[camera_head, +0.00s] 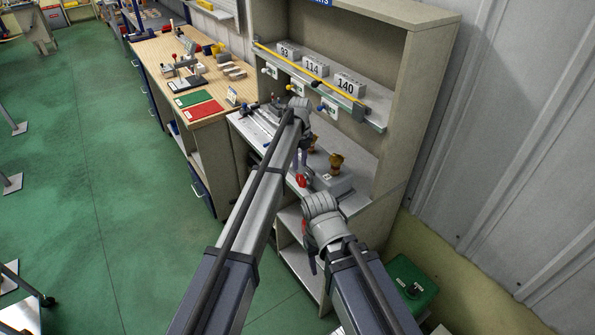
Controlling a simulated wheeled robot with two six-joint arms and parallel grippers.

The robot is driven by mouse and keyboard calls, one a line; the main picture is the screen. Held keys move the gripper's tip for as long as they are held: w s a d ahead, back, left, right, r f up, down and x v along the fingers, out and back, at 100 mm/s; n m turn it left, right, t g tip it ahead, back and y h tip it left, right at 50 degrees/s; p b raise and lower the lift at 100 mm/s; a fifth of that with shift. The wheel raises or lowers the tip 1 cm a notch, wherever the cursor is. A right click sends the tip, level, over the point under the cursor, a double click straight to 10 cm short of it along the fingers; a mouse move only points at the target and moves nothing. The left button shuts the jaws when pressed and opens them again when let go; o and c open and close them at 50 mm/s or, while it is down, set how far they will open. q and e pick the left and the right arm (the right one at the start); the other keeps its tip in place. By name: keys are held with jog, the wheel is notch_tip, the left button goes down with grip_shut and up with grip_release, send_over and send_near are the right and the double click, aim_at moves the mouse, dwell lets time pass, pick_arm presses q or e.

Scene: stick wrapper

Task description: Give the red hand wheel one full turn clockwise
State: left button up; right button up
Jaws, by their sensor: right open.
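A small red part (304,227) shows at the left edge of my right gripper (309,250); it may be the rim of the red hand wheel, which is mostly hidden. Another red piece, a rounded knob (301,181), sits higher up at the front of a grey machine (334,182) on the workbench. My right gripper is open beside the bench's front edge; whether it touches the red part cannot be told. My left gripper (302,156) is above the bench, behind the red knob. Its fingers are mostly hidden by its own wrist, so its opening is unclear.
Two brown figures (336,162) stand by the machine. A shelf above holds blocks marked 93, 114 and 140 (345,86), with a yellow bar (300,68) along its front. A wooden table (160,55) stands left. Green floor is open at left.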

aim_at(300, 177)
pick_arm(q)
jog(key=shift+f, duration=0.15)
notch_tip(300, 177, down, 8)
jog(key=b, duration=0.8)
jog(key=shift+r, duration=0.2)
jog(key=shift+r, duration=0.1)
grip_shut()
